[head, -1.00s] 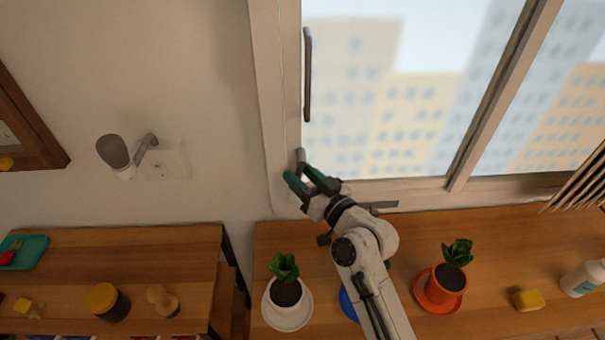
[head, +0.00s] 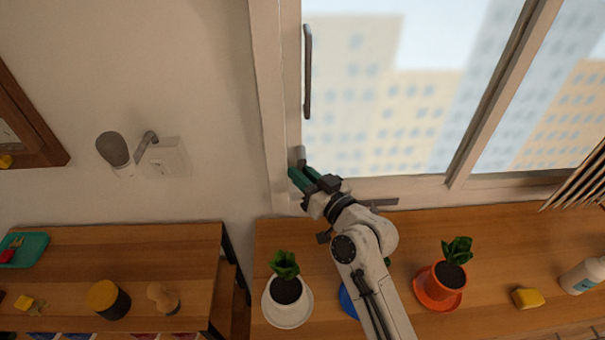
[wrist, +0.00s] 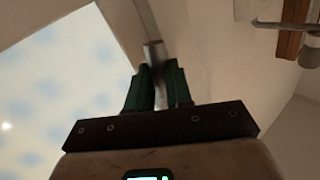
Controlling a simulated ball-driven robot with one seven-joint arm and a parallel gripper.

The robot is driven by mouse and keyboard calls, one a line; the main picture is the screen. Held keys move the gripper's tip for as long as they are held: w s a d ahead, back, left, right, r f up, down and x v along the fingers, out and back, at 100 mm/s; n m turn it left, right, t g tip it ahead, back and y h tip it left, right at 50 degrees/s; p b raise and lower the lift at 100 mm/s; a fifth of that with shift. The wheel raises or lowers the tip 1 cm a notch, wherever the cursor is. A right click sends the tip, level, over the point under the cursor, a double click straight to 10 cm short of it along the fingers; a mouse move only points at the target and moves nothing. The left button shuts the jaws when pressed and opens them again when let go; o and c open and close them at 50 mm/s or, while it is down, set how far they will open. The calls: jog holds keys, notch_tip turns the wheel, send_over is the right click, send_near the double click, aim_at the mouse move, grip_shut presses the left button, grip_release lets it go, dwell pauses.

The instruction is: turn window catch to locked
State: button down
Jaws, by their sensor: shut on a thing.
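The window catch (head: 301,156) is a small grey lever low on the left side of the white window frame, below the long vertical handle. My gripper (head: 304,176) has green fingers and is at the catch, shut on it. In the wrist view the catch (wrist: 152,50) rises as a grey bar between the two green fingers (wrist: 158,84), and its upper end sticks out beyond them. The lower part of the catch is hidden by the fingers. The window (head: 380,100) shows pale buildings behind its glass.
A long vertical handle (head: 308,70) is on the window frame above the catch. A white potted plant (head: 287,303) and an orange potted plant (head: 440,288) stand on the wooden counter below. A wall lamp (head: 115,150) is on the left wall.

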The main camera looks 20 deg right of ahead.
jog(key=shift+w+a+r+m+t+b, duration=0.15)
jog(key=shift+m+t+b, duration=0.4)
jog(key=shift+b, duration=0.55)
jog(key=shift+a+f+m+t+b, duration=0.1)
jog(key=shift+a+m+t+b, duration=0.15)
jog(key=shift+m+b, duration=0.7)
jog(key=shift+w+a+r+m+t+b, duration=0.15)
jog(key=shift+m+t+b, duration=0.3)
jog(key=shift+b, duration=0.75)
jog(key=shift+s+f, duration=0.1)
jog(key=c, duration=1)
grip_release()
jog(key=shift+c, duration=0.2)
